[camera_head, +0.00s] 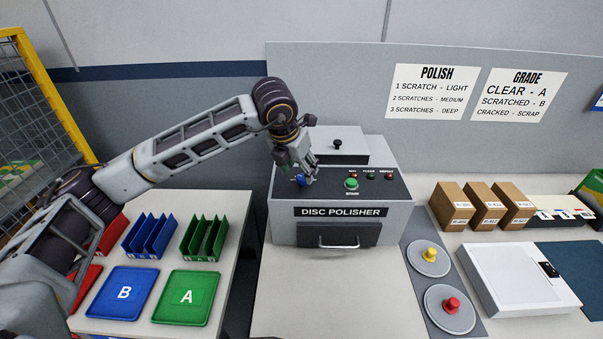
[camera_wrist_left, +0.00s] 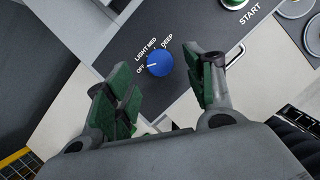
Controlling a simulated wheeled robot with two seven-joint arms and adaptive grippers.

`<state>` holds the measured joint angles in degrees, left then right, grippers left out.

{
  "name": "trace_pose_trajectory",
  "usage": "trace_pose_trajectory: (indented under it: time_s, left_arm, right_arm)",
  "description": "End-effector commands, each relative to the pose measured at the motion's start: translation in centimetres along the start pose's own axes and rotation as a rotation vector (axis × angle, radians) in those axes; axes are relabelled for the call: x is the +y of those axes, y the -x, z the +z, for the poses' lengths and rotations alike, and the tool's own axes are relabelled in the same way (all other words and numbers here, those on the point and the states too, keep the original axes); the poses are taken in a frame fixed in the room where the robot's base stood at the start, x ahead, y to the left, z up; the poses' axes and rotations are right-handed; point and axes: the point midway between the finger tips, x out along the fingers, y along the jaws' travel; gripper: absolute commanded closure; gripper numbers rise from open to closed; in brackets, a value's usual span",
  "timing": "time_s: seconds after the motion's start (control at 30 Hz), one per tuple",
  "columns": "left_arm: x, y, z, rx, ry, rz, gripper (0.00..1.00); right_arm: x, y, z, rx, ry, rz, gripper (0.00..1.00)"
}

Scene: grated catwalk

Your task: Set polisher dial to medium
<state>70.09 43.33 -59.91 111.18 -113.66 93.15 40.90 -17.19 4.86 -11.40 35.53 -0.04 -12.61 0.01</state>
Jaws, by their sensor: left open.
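The disc polisher (camera_head: 290,232) is a grey box with a dark sloped top panel and a front drawer handle. Its blue dial (camera_head: 301,180) is at the left of that panel, partly hidden by my left gripper (camera_head: 306,170). In the left wrist view the dial (camera_wrist_left: 160,63) has labels OFF, LIGHT, MED and DEEP around it. Its small white mark appears to point toward OFF. My left gripper (camera_wrist_left: 163,76) is open, its green-padded fingers apart on either side of the dial in that view. Contact cannot be told. My right gripper is out of view.
A green START button (camera_head: 351,184) and small lamps sit right of the dial. Blue (camera_head: 123,296) and green (camera_head: 187,298) trays lie on the left table. Red and yellow knobs on round plates (camera_head: 450,310), cardboard boxes (camera_head: 452,205) and a white device (camera_head: 518,280) are at right.

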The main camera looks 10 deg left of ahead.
Motion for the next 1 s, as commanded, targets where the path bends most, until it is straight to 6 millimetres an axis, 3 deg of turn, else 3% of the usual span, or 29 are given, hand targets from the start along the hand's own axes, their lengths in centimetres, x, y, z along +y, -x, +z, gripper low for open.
trace_pose_trajectory:
  time_s: [0.3,0.7,1.0]
  left_arm:
    - [-0.1,-3.0,-0.1,0.002,0.000,-0.001,0.46]
    - [0.0,-3.4,-0.1,0.001,0.000,0.000,0.46]
    - [0.0,-3.4,-0.1,0.001,0.000,0.000,0.84]
  right_arm:
    - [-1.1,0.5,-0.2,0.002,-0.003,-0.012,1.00]
    - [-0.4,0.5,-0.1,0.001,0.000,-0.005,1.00]
    - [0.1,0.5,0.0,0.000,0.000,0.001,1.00]
